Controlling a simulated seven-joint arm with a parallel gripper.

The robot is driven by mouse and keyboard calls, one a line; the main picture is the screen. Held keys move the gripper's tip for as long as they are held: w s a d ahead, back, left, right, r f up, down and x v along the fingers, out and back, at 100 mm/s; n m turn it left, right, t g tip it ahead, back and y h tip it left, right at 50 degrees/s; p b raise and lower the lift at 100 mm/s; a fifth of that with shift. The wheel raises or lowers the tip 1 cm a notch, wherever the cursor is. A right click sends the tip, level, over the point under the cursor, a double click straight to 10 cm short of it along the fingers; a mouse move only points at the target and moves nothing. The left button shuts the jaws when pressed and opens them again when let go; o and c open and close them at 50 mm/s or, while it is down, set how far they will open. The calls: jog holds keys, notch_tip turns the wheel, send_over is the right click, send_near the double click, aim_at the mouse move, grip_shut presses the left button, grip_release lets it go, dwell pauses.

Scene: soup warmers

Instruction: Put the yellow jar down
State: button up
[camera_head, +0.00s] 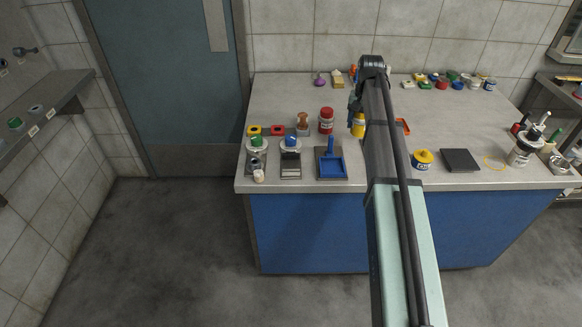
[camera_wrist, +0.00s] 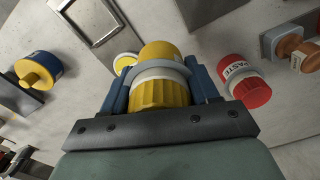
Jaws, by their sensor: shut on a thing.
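The yellow jar (camera_wrist: 158,92) has a ribbed yellow lid and a pale band, and sits between the blue fingers of my gripper (camera_wrist: 160,76). The gripper is shut on it. In the head view the jar (camera_head: 358,125) shows just left of my arm, over the middle of the counter (camera_head: 285,95). My gripper (camera_head: 356,104) is mostly hidden there by the arm. I cannot tell whether the jar's base touches the counter.
A red paste jar (camera_head: 326,120) stands left of the held jar; it is close on the right in the wrist view (camera_wrist: 248,85). A yellow-lidded blue jar (camera_head: 423,159) and a dark pad (camera_head: 461,160) lie right. A blue dustpan-like tray (camera_head: 331,165) is front left.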

jog(key=s+n, duration=0.1)
jog(key=s, duration=0.2)
jog(key=s+f+n, duration=0.1)
jog(key=s, duration=0.3)
jog(key=s+f+n, duration=0.1)
jog(key=s, duration=0.3)
jog(key=shift+s+a+f+n, duration=0.15)
jog(key=shift+s+f+n, duration=0.1)
jog(key=shift+n, duration=0.15)
jog(key=shift+s+a+f, duration=0.1)
jog(key=shift+s+a, duration=0.3)
jog(key=shift+s, duration=0.2)
jog(key=shift+s+a+f, duration=0.1)
jog(key=shift+s+a, duration=0.3)
jog(key=shift+s, duration=0.2)
notch_tip(320, 180, up, 6)
send_over(291, 167)
jog(key=shift+f, duration=4.9)
jog(key=shift+f, duration=0.15)
jog(key=o, duration=1.1)
jog(key=shift+o, duration=0.2)
